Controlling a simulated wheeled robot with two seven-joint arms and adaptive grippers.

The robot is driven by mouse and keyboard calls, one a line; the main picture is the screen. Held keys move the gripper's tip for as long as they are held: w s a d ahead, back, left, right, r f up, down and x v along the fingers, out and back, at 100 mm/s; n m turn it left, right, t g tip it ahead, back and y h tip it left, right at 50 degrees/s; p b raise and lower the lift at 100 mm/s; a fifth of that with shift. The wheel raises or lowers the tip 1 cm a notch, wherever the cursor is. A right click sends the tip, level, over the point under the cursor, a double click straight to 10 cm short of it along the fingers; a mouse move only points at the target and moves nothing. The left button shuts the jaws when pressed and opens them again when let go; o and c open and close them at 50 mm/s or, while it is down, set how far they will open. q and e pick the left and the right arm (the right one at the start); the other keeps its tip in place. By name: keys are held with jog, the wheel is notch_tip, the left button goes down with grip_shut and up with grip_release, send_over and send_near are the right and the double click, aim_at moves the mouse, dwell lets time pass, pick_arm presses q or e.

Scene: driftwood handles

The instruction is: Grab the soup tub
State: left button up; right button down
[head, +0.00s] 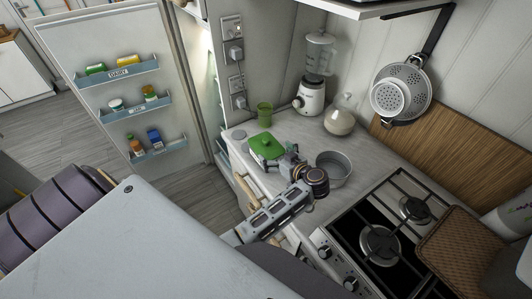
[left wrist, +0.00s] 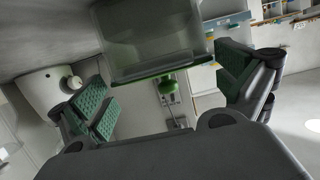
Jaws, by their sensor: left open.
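The soup tub is most likely the pale tub with a green lid (head: 266,147) on the counter. In the left wrist view a translucent, green-edged tub (left wrist: 152,38) shows large beyond and partly between the fingers. My left gripper (head: 280,159) is right at the tub's near side in the head view, partly covering it. In the left wrist view the left gripper's fingers (left wrist: 168,88) are spread wide, with a visible gap on each side of the tub. I cannot tell whether any finger touches it. My right gripper is not in view.
A metal pan (head: 334,168) is close on the right of my gripper. A round glass jar (head: 341,118) and a blender (head: 314,85) stand at the back. The gas hob (head: 384,240) lies right; the fridge door (head: 120,80) hangs open left.

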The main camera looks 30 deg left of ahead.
aim_at(270, 149)
pick_arm(q)
jog(key=shift+p+x, duration=0.55)
jog(key=shift+x, duration=1.6)
jog(key=shift+s, duration=0.1)
jog(key=c, duration=1)
jog(key=shift+c, duration=0.3)
jog(key=shift+r, duration=0.1)
jog(key=shift+r, duration=0.3)
jog(key=c, duration=0.6)
jog(key=shift+r+b, duration=0.55)
jog(key=shift+r, duration=4.05)
jog(key=shift+r, duration=0.1)
